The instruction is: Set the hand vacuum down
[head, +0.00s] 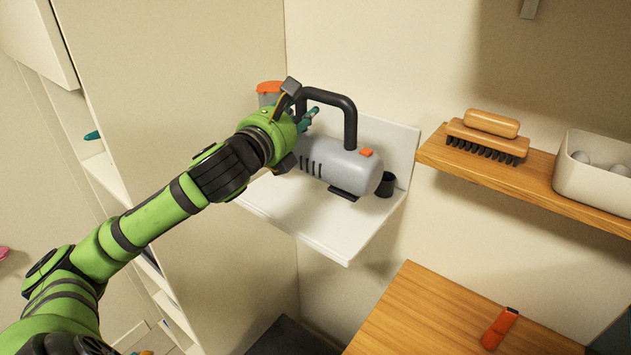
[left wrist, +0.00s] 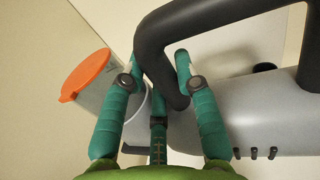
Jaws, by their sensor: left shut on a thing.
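The hand vacuum (head: 345,167) is grey with a black loop handle (head: 350,118) and an orange button. It is at the white wall shelf (head: 330,240), its underside at or very close to the shelf top; I cannot tell whether it bears fully on it. My left gripper (head: 307,118) is at the handle's left end. In the left wrist view its teal fingers (left wrist: 157,80) are around the black handle (left wrist: 155,60), shut on it. The grey body (left wrist: 250,115) lies to the right. My right gripper is not in view.
A grey container with an orange lid (head: 270,90) stands behind my gripper at the shelf's left. A small black cup (head: 386,185) is by the vacuum's right end. A wooden shelf (head: 560,177) holds a brush (head: 487,138) and a white bin (head: 580,183). The white shelf's front is clear.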

